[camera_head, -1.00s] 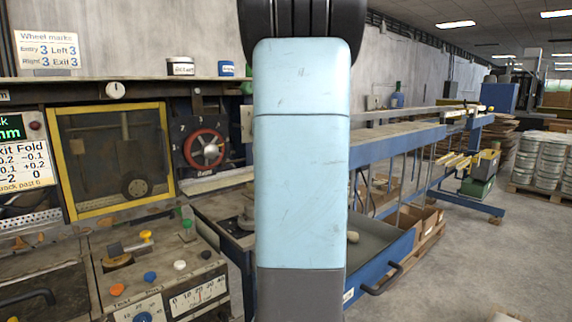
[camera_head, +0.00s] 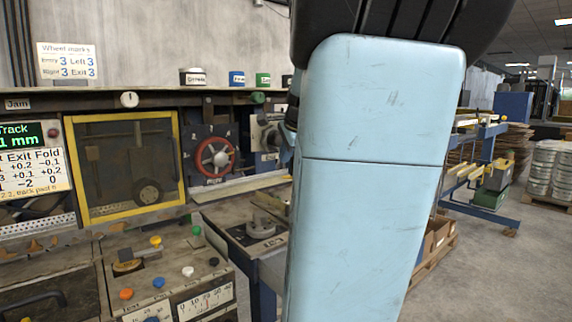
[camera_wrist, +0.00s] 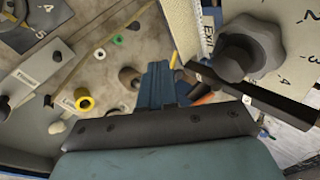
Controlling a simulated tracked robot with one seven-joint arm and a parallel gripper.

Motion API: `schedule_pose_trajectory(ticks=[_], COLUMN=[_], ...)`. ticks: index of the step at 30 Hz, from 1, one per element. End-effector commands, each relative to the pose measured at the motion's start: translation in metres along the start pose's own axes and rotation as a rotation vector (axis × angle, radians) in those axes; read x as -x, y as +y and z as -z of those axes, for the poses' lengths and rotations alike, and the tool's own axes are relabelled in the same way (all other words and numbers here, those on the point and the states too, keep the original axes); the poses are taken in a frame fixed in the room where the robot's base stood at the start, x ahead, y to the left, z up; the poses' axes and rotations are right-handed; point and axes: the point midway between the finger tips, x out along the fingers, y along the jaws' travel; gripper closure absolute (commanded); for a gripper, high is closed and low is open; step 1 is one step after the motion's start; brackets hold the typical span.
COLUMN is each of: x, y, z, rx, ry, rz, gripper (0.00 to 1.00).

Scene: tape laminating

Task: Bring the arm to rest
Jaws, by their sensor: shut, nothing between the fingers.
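My arm's pale blue link stands large in the head view, right of the middle, tilted, with a black joint at its top. In the wrist view my gripper (camera_wrist: 158,82) shows as narrow blue fingers held together, with nothing between them. It points toward the machine panel, close to a dark lobed knob (camera_wrist: 250,50) on a cream numbered dial at the right. Whether it touches anything there is unclear. In the head view the arm hides the middle-right of the scene.
The machine has a yellow-framed window (camera_head: 127,165), a red handwheel (camera_head: 214,157) and a control box (camera_head: 185,275) with coloured knobs. Small tins (camera_head: 193,77) stand on the ledge above. A blue-framed bench (camera_head: 490,135) and open floor (camera_head: 490,265) lie to the right.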

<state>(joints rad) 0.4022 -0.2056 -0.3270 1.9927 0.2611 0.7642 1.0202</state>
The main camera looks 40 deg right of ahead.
Motion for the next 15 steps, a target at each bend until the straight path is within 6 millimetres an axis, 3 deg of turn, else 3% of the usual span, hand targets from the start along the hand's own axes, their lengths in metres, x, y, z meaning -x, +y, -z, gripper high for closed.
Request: schedule_pose_trajectory(ticks=[11, 15], x=[0.011, 0.013], y=[-0.001, 0.005], z=[-0.003, -0.018], rx=[0.000, 0.060], ry=[0.001, -0.016], rz=[0.000, -0.004], gripper=[1.00, 1.00])
